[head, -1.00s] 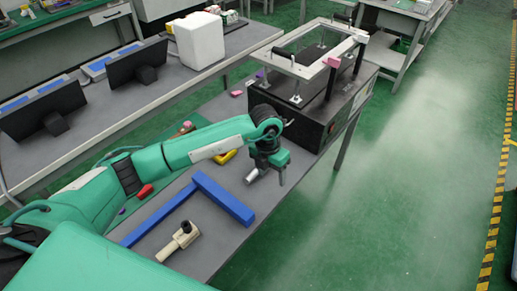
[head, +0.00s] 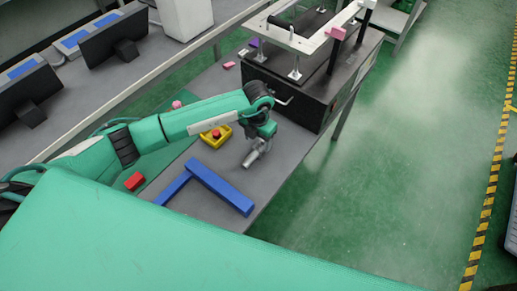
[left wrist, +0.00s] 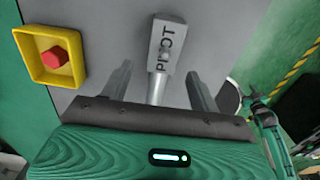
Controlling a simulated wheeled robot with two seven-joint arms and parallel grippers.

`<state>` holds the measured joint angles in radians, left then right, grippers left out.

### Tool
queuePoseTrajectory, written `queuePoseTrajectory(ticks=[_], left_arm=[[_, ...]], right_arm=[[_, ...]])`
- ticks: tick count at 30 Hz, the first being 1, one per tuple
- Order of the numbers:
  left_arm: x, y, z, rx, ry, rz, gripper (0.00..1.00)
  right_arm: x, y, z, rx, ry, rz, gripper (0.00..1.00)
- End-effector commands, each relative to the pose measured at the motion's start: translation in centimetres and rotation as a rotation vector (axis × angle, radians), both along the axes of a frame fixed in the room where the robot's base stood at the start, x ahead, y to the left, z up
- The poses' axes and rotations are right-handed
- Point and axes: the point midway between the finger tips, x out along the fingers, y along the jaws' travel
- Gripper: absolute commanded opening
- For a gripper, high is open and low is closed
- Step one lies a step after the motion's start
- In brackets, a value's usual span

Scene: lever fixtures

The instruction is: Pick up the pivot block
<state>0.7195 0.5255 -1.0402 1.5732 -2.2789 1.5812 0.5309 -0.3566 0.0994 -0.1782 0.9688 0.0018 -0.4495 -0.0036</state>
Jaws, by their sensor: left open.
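The pivot block (head: 250,159) is a grey block lettered PIVOT, with a round metal shank. It lies on the grey table in the head view. In the left wrist view the pivot block (left wrist: 163,45) is at top centre, its shank pointing towards my palm. My left gripper (left wrist: 160,82) is open, one finger on each side of the shank, with visible gaps on both sides. In the head view my left gripper (head: 262,138) is right at the shank end; its fingertips are hard to make out. I cannot tell its exact height over the table. My right gripper is out of view.
A blue L-shaped bar (head: 222,187) lies nearer on the table. A yellow box with a red button (head: 216,136) sits left of the block. A black fixture box (head: 300,95) with a raised frame stands behind. A red piece (head: 134,181) lies at left.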

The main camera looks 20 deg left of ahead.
Motion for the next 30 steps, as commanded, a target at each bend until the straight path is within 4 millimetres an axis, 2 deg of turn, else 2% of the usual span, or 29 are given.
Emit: queuePoseTrajectory(ticks=[6,12,20,21,28,29,30], left_arm=[[-0.1,-0.2,-2.2,0.000,0.003,0.002,0.62],[-0.1,-0.2,-4.9,0.000,0.001,0.002,0.62],[0.0,-0.3,-5.4,0.000,-0.001,0.000,0.62],[0.0,-0.3,-5.4,0.000,-0.001,0.000,0.60],[0.0,-0.3,-5.4,0.000,-0.001,0.000,0.15],[0.0,-0.3,-5.4,0.000,-0.001,0.000,0.10],[0.0,-0.3,-5.3,0.000,-0.001,0.000,0.10]], right_arm=[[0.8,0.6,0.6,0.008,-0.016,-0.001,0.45],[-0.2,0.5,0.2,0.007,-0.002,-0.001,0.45],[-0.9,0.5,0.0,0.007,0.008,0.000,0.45],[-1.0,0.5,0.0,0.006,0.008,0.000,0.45],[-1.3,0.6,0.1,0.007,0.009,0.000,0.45],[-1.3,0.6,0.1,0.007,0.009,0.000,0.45],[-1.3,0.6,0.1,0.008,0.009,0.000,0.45]])
